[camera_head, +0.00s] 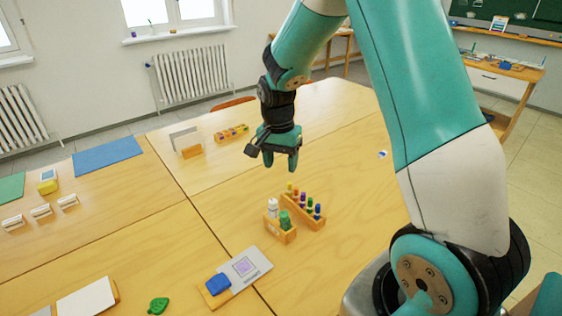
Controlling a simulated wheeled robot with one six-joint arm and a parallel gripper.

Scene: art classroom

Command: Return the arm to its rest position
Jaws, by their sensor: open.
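My gripper (281,164) hangs from my teal and white arm, pointing down above the wooden table (346,185). Its fingers are apart and nothing is between them. It is above and behind a small wooden box (280,235) and a wooden rack (317,222), apart from both in this view. The box holds a white bottle (272,208) and a green object (285,220). The rack holds several pegs with coloured tops. My arm rises from the lower right and bends over at the top edge.
A card (243,265) with a blue block (218,284) lies at the front. A green leaf shape (158,305) is near the front edge. A tray of coloured pieces (232,134) and an upright white card (186,140) stand at the back. The table right of the rack is mostly clear.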

